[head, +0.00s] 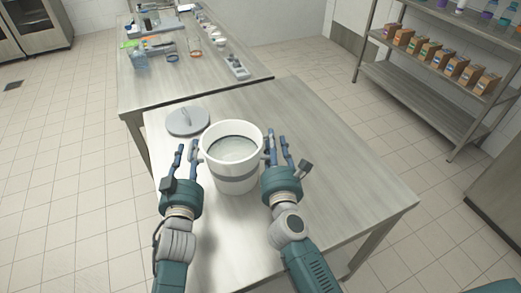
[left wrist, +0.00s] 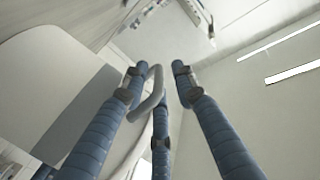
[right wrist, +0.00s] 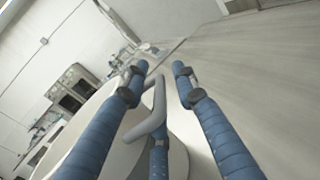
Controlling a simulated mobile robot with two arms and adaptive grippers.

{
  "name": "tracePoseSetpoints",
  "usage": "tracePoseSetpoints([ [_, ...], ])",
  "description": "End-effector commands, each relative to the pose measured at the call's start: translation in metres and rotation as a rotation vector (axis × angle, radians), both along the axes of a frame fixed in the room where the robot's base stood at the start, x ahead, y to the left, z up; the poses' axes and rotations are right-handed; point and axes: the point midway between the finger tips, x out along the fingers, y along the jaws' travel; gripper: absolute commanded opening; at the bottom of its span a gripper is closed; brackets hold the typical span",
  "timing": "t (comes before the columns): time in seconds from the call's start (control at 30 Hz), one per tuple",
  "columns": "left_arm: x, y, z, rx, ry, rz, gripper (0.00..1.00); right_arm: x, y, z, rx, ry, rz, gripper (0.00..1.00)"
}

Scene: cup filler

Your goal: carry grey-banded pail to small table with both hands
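The white pail (head: 223,166) with a grey band stands upright on the near metal table (head: 330,165). It is open at the top and has pale contents. My left gripper (head: 186,156) is at its left side, with fingers straight and spread. In the left wrist view the grey handle (left wrist: 157,88) lies among its fingers. My right gripper (head: 277,148) is at the pail's right side, also spread, with the other handle (right wrist: 157,105) among its fingers. Both look open; whether any finger touches a handle is unclear. Which table is the small one is unclear.
A round grey lid (head: 187,122) lies on the table behind the left gripper. A farther table (head: 215,92) holds bottles, jars and trays. A shelf rack (head: 425,90) with small boxes stands at right. The near table's right part is clear, as is the tiled floor at left.

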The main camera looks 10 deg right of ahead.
Motion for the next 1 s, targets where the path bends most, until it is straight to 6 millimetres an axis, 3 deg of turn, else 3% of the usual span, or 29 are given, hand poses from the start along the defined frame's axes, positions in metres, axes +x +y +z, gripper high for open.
tracePoseSetpoints([
  [0.17,-0.020,0.002,-0.002,-0.002,0.003,0.000,0.27,0.000,0.000,0.000,0.000,0.000,0.000,0.27],
  [0.6,-0.105,0.010,-0.001,-0.001,0.004,0.001,0.27,0.000,0.000,0.000,0.000,0.000,0.000,0.27],
  [0.83,-0.119,0.012,0.000,-0.001,0.000,0.000,0.27,-0.005,0.001,-0.001,0.000,0.001,0.000,0.27],
  [1.0,-0.120,0.012,0.000,0.000,0.000,0.000,0.27,-0.030,0.003,-0.002,0.001,0.004,0.001,0.27],
])
